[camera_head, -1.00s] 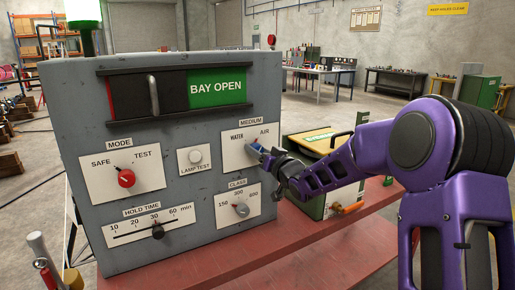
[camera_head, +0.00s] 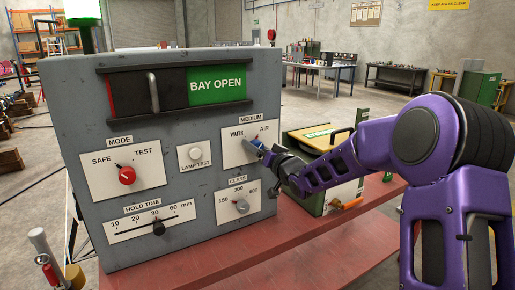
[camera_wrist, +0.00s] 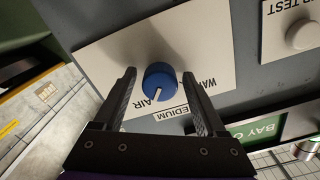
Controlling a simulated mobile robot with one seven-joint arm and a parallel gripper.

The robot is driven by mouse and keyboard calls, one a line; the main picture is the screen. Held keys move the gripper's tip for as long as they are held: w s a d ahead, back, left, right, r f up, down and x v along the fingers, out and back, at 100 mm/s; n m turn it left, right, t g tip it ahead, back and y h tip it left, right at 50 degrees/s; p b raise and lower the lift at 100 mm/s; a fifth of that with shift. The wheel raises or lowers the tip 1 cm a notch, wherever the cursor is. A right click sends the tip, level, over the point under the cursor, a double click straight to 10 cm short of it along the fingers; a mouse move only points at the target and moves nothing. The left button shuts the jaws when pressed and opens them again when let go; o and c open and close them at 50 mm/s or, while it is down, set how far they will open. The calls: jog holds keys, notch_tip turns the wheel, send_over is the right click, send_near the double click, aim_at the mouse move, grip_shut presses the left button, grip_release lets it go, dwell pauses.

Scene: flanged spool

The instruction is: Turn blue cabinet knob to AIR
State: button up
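The blue knob (camera_wrist: 161,78) sits on the white MEDIUM plate (camera_wrist: 108,58) of the grey cabinet. Its white pointer line points down in the wrist view, near the AIR label and to the side away from WATER. In the head view the MEDIUM plate (camera_head: 236,152) is at the cabinet's right side, and my gripper covers much of the knob. My gripper (camera_wrist: 158,73) is open, with one finger on each side of the knob and a visible gap to it on both sides. It also shows in the head view (camera_head: 262,149).
Below the MEDIUM plate is the CLASS knob (camera_head: 241,206). The LAMP TEST button (camera_head: 195,153), red MODE knob (camera_head: 127,175) and HOLD TIME slider (camera_head: 158,226) are to the left. A green case (camera_head: 322,140) stands right of the cabinet on the red bench (camera_head: 300,240).

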jog(key=shift+s+d, duration=0.1)
jog(key=v, duration=1.7)
jog(key=shift+d, duration=0.1)
